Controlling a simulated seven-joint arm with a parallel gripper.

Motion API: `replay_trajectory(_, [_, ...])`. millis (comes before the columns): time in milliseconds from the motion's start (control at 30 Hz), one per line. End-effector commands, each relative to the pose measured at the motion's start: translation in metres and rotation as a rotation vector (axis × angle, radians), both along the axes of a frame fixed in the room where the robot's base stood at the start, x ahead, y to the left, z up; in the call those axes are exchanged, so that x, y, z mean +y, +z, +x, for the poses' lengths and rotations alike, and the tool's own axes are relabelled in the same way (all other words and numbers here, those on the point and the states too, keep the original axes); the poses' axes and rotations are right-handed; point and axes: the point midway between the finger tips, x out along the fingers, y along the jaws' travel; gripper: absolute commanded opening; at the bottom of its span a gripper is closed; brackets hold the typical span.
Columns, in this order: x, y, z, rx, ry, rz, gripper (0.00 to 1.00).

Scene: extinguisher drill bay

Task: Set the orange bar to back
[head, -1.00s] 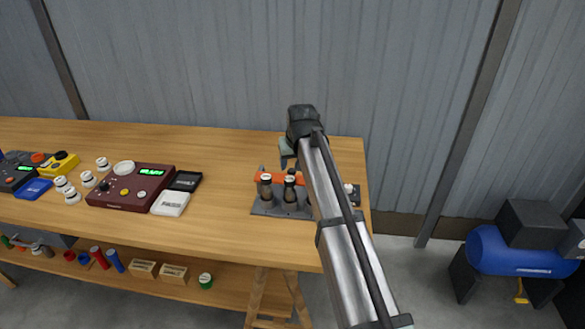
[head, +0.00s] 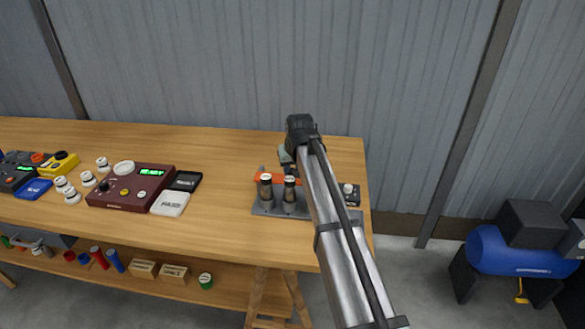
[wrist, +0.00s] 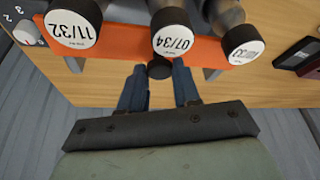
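The orange bar (head: 270,177) runs along the back of a grey rack (head: 268,210) that holds small dark bottles. In the wrist view the orange bar (wrist: 110,45) lies across the top, behind the bottles' white round caps. A black knob (wrist: 159,70) sticks out from the bar's middle. My gripper (wrist: 159,72) is open, with one blue finger on each side of the knob; I cannot tell whether they touch it. In the head view my gripper (head: 287,158) is just behind the bar, and my arm hides the right part of the rack.
A dark box with a white knob (head: 347,189) stands right of the rack. A maroon console (head: 125,190), small boxes and white-capped items fill the left of the table (head: 225,225). The table is clear between them and the rack. A corrugated wall rises behind.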

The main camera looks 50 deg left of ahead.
Motion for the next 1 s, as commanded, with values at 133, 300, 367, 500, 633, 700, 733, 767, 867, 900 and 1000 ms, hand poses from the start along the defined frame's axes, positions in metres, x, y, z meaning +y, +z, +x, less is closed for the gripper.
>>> replay_trajectory(133, [0.000, 0.000, 0.000, 0.000, 0.000, 0.000, 0.15])
replay_trajectory(300, [0.000, 0.000, 0.000, 0.000, 0.000, 0.000, 0.00])
replay_trajectory(367, [0.000, 0.000, 0.000, 0.000, 0.000, 0.000, 0.00])
replay_trajectory(500, [0.000, 0.000, 0.000, 0.000, 0.000, 0.000, 0.00])
replay_trajectory(633, [0.002, 0.000, 0.001, 0.000, 0.000, 0.000, 0.00])
replay_trajectory(700, [0.006, 0.000, 0.006, 0.000, 0.000, 0.000, 0.00])
replay_trajectory(733, [0.009, 0.001, 0.008, 0.000, 0.000, 0.000, 0.00])
replay_trajectory(767, [0.013, 0.001, 0.011, 0.000, 0.000, 0.000, 0.00])
replay_trajectory(867, [0.021, 0.000, 0.020, 0.000, 0.000, -0.001, 0.00])
replay_trajectory(900, [0.023, 0.000, 0.022, 0.000, 0.000, 0.000, 0.00])
replay_trajectory(1000, [0.022, 0.000, 0.022, -0.002, 0.000, 0.001, 0.00])
